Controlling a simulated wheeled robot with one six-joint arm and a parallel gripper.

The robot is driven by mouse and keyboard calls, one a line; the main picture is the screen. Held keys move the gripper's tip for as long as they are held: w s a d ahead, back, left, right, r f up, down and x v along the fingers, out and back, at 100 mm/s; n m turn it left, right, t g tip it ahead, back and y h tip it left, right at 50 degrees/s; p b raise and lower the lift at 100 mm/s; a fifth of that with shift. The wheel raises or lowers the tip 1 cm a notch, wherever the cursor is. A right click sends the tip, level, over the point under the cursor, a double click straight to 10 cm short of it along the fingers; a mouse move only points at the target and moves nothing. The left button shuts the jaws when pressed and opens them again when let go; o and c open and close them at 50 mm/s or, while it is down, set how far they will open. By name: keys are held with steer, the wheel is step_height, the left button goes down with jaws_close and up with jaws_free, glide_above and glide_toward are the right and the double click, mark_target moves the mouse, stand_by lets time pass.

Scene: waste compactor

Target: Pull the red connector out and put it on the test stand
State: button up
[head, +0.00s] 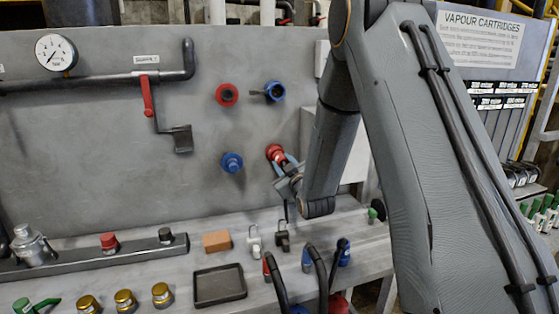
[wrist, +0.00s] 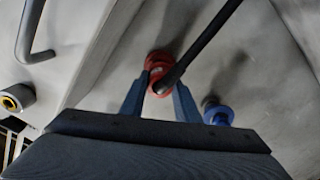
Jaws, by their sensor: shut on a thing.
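The red connector (head: 275,152) is at the lower right of the grey panel, against its face as far as I can see. My gripper (head: 282,168) is shut on it from the front right. In the wrist view the connector (wrist: 158,74) sits between my two blue fingertips (wrist: 157,92), and a dark cable or rod runs from it to the upper right. How deep it sits in its socket is hidden. I cannot tell for certain which fixture is the test stand; several red and blue connector-like pieces stand on the bench below my gripper, partly behind dark hoses.
The panel also carries a red fitting (head: 227,94) and two blue ones (head: 274,91), (head: 232,162). A red-handled lever (head: 148,96) is at left. On the bench are a black tray (head: 219,299), an orange-brown block (head: 216,241) and several gold-topped pieces (head: 125,300).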

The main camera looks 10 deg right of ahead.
steer(key=shift+s, duration=0.1)
steer(key=shift+s+d+p, duration=0.15)
steer(key=shift+s+p, duration=0.05)
steer(key=shift+s, duration=1.15)
steer(key=shift+s+d+p, duration=0.1)
steer(key=shift+s+p, duration=0.1)
steer(key=shift+s, duration=1.15)
